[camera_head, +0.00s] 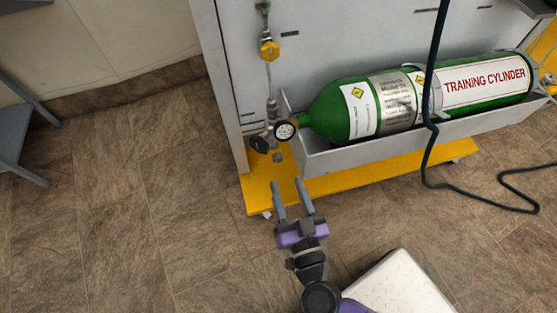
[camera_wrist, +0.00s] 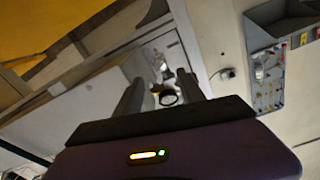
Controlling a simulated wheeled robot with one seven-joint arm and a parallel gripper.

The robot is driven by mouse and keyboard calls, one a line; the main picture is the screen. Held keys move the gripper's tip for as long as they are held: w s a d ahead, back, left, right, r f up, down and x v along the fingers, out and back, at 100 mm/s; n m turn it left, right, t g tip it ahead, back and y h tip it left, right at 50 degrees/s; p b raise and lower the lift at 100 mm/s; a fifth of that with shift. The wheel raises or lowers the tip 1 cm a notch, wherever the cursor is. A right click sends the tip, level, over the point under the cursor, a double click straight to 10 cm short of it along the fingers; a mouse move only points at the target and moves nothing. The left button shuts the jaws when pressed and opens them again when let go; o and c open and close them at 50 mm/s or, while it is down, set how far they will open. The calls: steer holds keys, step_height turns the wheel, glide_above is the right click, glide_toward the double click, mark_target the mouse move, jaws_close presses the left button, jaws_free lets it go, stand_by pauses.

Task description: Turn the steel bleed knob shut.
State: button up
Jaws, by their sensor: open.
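The regulator (camera_head: 272,122) hangs at the valve end of the green cylinder (camera_head: 345,108) in the head view. A small grey knob-like part (camera_head: 277,157), possibly the steel bleed knob, sits at its lower end. A black knob (camera_head: 259,144) is just left of it and a round gauge (camera_head: 285,131) above right. My gripper (camera_head: 288,182) is open and empty, its fingertips a little below the grey part in the picture, apparently apart from it. In the wrist view my gripper (camera_wrist: 159,77) frames a dark-rimmed round part (camera_wrist: 168,97) and blurred steel fittings; I cannot tell the knob there.
The cylinder lies in a grey tray (camera_head: 400,143) above a yellow base (camera_head: 340,179). A dark hose (camera_head: 427,150) hangs at right. A yellow valve fitting (camera_head: 269,49) is on the pipe above. The floor at left (camera_head: 130,190) is clear.

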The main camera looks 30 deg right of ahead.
mark_target(279, 160)
steer(key=shift+b+x, duration=0.95)
steer(key=shift+x, duration=2.6)
jaws_close()
